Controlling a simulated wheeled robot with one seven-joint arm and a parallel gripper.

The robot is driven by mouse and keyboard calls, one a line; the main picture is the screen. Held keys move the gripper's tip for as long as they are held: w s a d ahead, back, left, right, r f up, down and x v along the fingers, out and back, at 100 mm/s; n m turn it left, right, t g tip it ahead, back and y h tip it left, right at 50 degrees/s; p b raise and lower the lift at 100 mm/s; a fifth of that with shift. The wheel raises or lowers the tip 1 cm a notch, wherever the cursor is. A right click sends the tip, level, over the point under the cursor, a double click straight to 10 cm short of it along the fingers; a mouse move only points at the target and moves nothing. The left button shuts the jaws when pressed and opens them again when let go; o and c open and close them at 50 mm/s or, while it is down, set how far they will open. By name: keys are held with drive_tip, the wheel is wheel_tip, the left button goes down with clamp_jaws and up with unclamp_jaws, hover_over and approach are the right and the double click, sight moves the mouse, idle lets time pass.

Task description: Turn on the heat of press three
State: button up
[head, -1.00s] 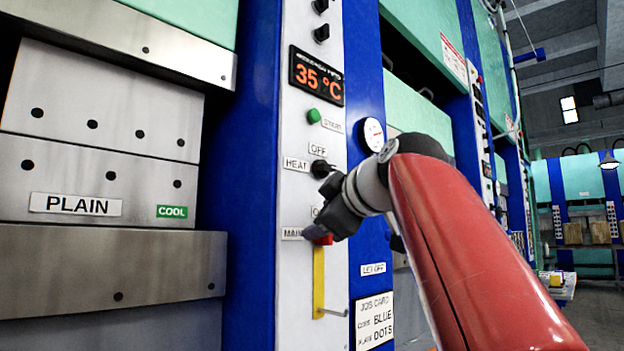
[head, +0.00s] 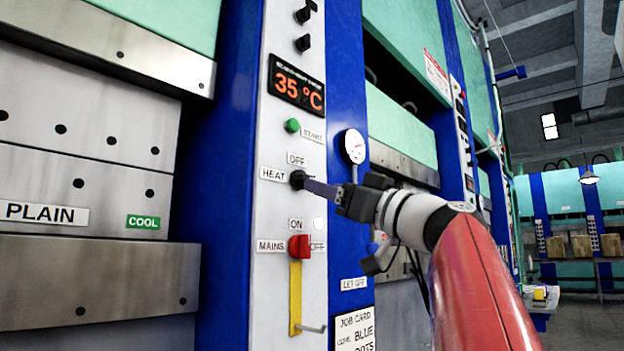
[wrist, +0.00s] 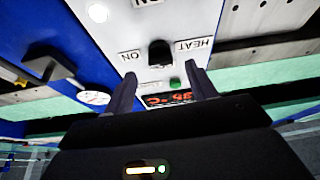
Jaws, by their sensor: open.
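The black HEAT knob (head: 298,179) is on the white control panel (head: 280,215), between the OFF label (head: 297,159) above and the ON label (head: 296,224) below. Which way it points is unclear. My gripper (head: 309,186) reaches in from the right, with its fingertips at the knob in the head view. In the wrist view, which is upside down, my gripper (wrist: 164,73) is open, its fingers either side of the line to the knob (wrist: 160,53). I cannot tell whether they touch it. The display (head: 297,83) reads 35 °C. No press number is readable.
The green START button (head: 292,126) is above the knob. The red MAINS switch (head: 299,246) and a yellow strip (head: 295,297) with a metal rod are below. A gauge (head: 355,146) is on the blue column to the right. PLAIN and COOL plates are at left.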

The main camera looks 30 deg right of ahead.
sight(303, 179)
drive_tip(key=p+x, duration=0.1)
drive_tip(key=x, duration=0.3)
drive_tip(key=shift+w+a, duration=0.1)
drive_tip(key=shift+w, duration=0.05)
drive_tip(key=c, duration=1)
drive_tip(key=shift+a+f+m+b, duration=0.1)
drive_tip(key=shift+m+b, duration=0.2)
drive_tip(key=shift+m, duration=0.3)
drive_tip(key=o, duration=1)
